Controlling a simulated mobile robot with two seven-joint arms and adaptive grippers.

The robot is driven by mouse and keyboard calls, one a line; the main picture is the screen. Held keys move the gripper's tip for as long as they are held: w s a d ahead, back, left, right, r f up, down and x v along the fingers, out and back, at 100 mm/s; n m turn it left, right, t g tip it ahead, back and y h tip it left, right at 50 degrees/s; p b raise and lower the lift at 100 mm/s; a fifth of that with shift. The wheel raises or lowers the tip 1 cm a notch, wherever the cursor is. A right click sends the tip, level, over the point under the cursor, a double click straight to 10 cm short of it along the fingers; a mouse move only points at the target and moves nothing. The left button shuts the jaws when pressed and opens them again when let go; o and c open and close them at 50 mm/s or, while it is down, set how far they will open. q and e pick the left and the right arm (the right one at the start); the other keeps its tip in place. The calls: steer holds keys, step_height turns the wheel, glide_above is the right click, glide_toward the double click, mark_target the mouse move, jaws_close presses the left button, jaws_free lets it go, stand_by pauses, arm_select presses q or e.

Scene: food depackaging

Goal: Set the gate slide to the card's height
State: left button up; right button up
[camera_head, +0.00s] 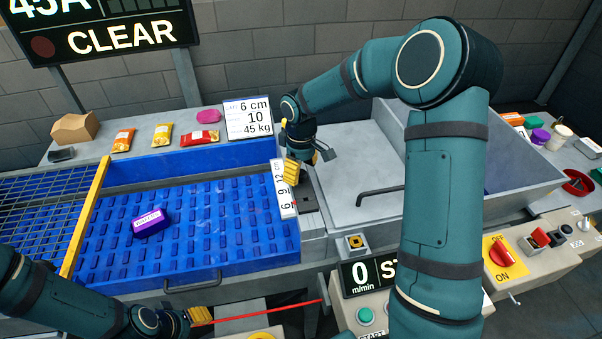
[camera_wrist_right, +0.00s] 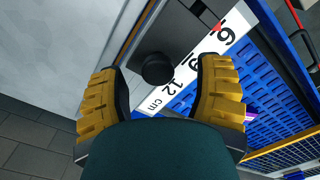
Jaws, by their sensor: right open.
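The card (camera_head: 248,118) stands behind the blue belt and reads 6 cm, 10 and 45 kg. The gate slide's white scale (camera_head: 284,192), marked 6, 9 and 12, runs along the belt's right side; it also shows in the right wrist view (camera_wrist_right: 180,82). A small red pointer (camera_wrist_right: 217,28) lies near the 6. The slide's round black knob (camera_wrist_right: 158,68) sits on a dark plate between my right gripper's spread fingers (camera_wrist_right: 163,74), with gaps at both sides. My right gripper (camera_head: 293,172) is open over the scale's far end. My left gripper (camera_head: 198,314) is low at the front, its jaws unclear.
A purple package (camera_head: 150,223) lies on the blue belt (camera_head: 230,240). A wire mesh lies left of the yellow bar (camera_head: 84,220). Several food packs lie on the back ledge. A bent handle (camera_head: 378,192) crosses the grey surface at right. A red line (camera_head: 270,308) runs along the front.

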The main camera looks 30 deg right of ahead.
mark_target(301, 174)
step_height(301, 174, up, 10)
steer(key=shift+r, duration=0.25)
steer(key=shift+s, duration=0.1)
stand_by(0.5)
